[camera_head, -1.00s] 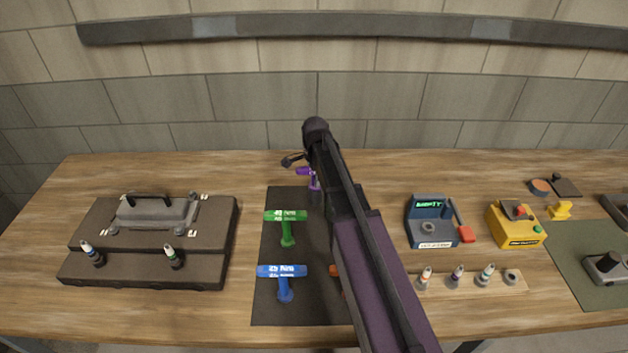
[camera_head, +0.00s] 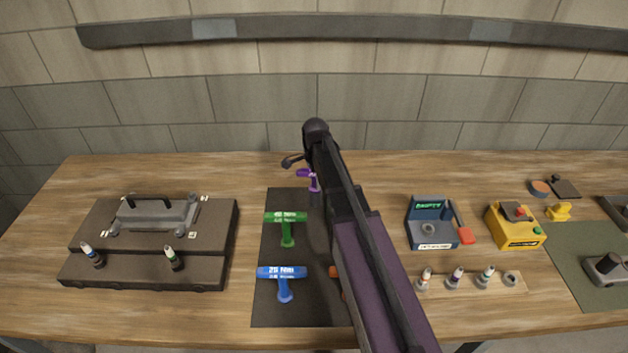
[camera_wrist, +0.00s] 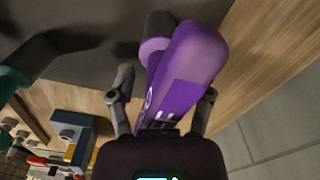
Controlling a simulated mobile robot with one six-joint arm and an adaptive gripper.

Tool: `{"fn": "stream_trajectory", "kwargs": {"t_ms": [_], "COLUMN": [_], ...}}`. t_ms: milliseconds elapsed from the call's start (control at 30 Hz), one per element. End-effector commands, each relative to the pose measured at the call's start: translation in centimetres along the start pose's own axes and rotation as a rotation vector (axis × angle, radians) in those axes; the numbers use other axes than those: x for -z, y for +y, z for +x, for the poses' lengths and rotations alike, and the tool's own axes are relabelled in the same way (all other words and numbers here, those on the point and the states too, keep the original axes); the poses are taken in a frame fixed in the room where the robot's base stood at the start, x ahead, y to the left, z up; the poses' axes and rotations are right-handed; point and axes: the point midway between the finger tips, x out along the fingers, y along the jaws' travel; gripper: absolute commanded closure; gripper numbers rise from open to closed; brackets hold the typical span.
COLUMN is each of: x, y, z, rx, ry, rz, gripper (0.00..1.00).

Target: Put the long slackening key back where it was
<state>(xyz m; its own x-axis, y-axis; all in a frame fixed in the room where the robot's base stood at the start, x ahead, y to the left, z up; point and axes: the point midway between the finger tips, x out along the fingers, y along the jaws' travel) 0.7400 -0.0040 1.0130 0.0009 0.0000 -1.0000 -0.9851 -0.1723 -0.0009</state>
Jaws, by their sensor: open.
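A purple key (camera_head: 313,182), the only thing at my gripper, stands at the back of the dark mat (camera_head: 270,315); its lower end is dark. I cannot read a name on it. In the wrist view the purple key (camera_wrist: 190,70) fills the space between my fingers. My gripper (camera_wrist: 168,85) is open, with one finger on each side of the key; I cannot tell if either touches it. In the head view my arm hides most of the gripper and part of the mat.
A green key (camera_head: 287,230) and a blue key (camera_head: 284,284) stand on the mat, left of my arm. An orange piece (camera_head: 334,271) is mostly hidden by my arm. A dark case (camera_head: 100,270) is at left. A blue station (camera_head: 430,222) and yellow box (camera_head: 516,230) are at right.

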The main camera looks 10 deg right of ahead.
Motion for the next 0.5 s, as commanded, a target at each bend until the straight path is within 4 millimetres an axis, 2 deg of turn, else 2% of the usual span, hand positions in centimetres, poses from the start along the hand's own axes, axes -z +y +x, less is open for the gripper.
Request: {"fn": "stream_trajectory", "kwargs": {"t_ms": [500], "x": [0.0], "y": [0.0], "z": [-4.2], "rx": [0.0], "ry": [0.0], "rz": [0.0], "gripper": [0.34]}}
